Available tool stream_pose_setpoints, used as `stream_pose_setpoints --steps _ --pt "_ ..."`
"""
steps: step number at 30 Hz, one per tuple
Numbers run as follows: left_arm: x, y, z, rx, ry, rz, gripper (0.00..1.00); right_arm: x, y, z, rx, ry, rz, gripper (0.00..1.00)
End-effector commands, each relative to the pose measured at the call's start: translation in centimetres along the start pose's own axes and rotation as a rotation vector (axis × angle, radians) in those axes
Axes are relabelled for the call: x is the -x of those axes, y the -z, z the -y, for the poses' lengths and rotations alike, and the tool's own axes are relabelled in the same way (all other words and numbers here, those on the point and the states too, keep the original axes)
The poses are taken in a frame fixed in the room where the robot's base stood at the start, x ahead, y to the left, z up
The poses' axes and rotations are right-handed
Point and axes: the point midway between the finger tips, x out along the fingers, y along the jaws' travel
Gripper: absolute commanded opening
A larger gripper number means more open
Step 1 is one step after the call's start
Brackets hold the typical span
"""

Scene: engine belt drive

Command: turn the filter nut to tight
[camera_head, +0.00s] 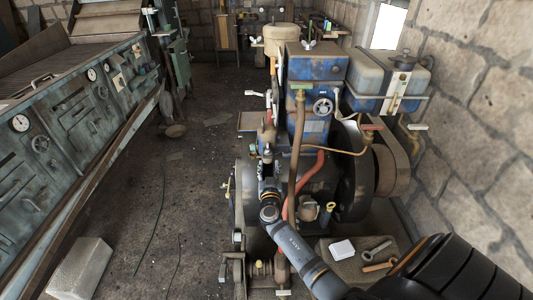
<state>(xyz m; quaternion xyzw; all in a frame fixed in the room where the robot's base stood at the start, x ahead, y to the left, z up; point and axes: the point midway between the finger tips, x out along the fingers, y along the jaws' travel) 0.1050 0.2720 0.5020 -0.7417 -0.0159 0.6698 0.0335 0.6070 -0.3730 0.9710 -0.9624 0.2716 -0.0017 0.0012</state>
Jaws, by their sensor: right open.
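A blue engine (318,75) stands at the centre right. A beige drum-shaped housing (280,36), which looks like the filter, sits at its upper back left. A small pale fitting (281,15) shows on top of the housing. A pale wing-shaped nut (308,45) stands on top of the blue block. I cannot tell for sure which of these is the filter nut, or how tight either is. My right gripper (267,157) is open, in front of the engine's left side, well below and nearer than both fittings. My left gripper is out of view.
Red and brown hoses (304,185) run just right of my right gripper. A black flywheel (354,170) and a grey tank (385,80) are further right. A stone block (355,262) carries a white box and tools. An old control console (75,125) lines the left; floor between is mostly clear.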

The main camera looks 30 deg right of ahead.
Motion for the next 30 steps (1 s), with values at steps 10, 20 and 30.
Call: stream_pose_setpoints --steps 10,20,30 --pt "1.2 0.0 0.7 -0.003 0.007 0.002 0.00 -6.7 0.1 0.0 0.001 -0.001 0.000 0.44" --pt "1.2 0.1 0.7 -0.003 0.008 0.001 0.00 -8.1 0.0 0.0 0.001 0.001 0.002 0.44" --pt "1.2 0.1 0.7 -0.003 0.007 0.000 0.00 -8.0 0.0 0.0 0.001 0.000 0.002 0.14"
